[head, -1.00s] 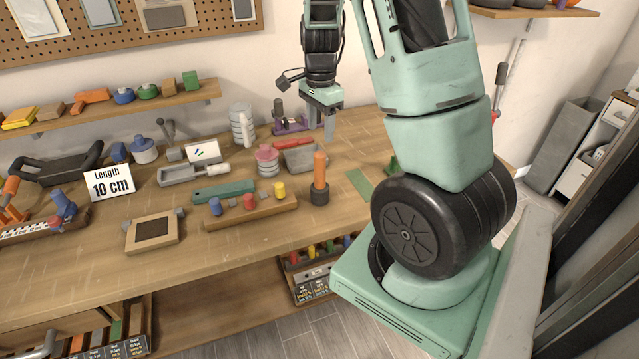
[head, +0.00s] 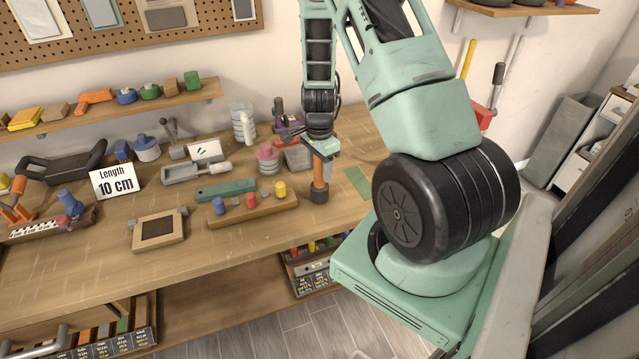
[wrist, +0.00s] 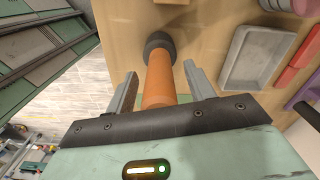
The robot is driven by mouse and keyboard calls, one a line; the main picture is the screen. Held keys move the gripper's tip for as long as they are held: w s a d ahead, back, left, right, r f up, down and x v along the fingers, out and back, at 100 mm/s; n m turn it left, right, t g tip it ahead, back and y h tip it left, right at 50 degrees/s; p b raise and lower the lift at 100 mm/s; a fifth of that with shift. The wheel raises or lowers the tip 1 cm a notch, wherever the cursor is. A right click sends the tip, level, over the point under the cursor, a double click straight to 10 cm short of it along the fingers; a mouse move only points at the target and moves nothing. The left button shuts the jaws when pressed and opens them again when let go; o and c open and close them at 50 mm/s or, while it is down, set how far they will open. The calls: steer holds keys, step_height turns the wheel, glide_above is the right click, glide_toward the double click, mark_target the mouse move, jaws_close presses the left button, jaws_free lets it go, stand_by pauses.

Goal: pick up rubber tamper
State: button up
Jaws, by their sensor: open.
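The rubber tamper stands upright on the workbench, with an orange handle (head: 318,172) and a dark round base (head: 319,195). In the wrist view its orange handle (wrist: 158,80) lies between the two grey fingers and its dark base (wrist: 159,45) is beyond the fingertips. My gripper (head: 322,170) is open and points down over the tamper; it also shows in the wrist view (wrist: 160,80), with a gap on each side of the handle. The top of the handle is hidden by the gripper body.
A wooden block with coloured pegs (head: 255,218) is left of the tamper. A grey tray (head: 297,158) and red-topped stacked discs (head: 268,156) stand behind it. A green strip (head: 358,181) lies to the right. The bench's front right is fairly clear.

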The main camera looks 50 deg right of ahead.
steer(key=shift+f, duration=0.15)
steer(key=c, duration=1.1)
